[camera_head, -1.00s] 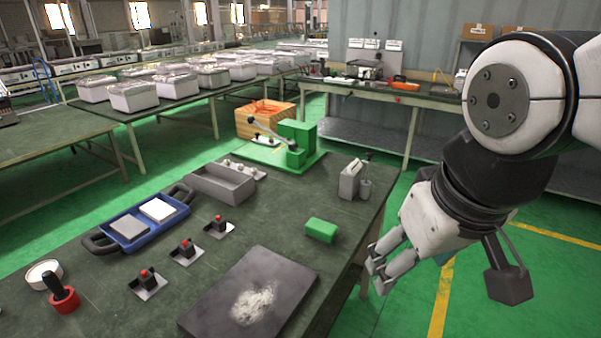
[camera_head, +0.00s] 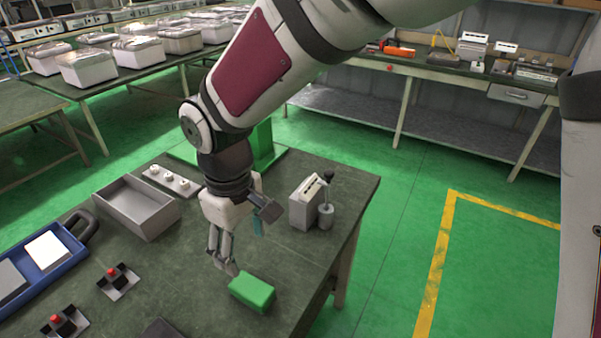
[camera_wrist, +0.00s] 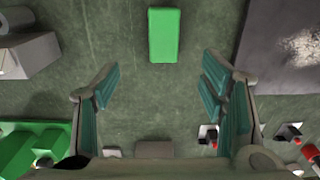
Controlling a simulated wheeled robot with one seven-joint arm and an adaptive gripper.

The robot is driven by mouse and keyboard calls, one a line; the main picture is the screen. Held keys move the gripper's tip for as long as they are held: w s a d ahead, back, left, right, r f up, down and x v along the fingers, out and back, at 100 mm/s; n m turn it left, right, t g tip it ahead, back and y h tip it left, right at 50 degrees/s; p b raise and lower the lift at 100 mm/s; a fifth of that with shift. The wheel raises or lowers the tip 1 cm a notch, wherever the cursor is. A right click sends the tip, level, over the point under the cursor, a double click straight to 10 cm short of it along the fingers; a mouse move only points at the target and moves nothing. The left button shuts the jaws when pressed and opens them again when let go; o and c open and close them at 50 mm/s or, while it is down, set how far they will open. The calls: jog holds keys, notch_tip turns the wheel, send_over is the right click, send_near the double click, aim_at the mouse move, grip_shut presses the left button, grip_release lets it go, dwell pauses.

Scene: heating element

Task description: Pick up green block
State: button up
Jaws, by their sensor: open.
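The green block (camera_head: 252,293) lies flat on the dark green table (camera_head: 190,305), near its right edge. My gripper (camera_head: 226,268) is above the table, just behind and to the left of the block, fingers pointing down. In the wrist view the block (camera_wrist: 164,35) lies at the top centre, beyond the fingertips and in line with the gap between them. My gripper (camera_wrist: 160,85) is open there with nothing between its fingers. The exact height of the fingertips over the table is hard to tell.
A grey box with a lever cylinder (camera_head: 307,202) stands right of my gripper. A grey open bin (camera_head: 137,208) and a blue tray (camera_head: 72,250) are to the left. Red-button switches (camera_head: 117,281) sit at front left. A dark plate (camera_wrist: 290,40) lies beside the block.

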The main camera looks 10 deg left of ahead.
aim_at(251, 287)
jog(key=f, duration=0.8)
jog(key=shift+w+f, duration=0.2)
jog(key=shift+f, duration=0.2)
jog(key=f, duration=0.2)
jog(key=s+f, duration=0.1)
jog(key=f, duration=0.1)
jog(key=shift+f, duration=0.7)
jog(key=c, duration=1.3)
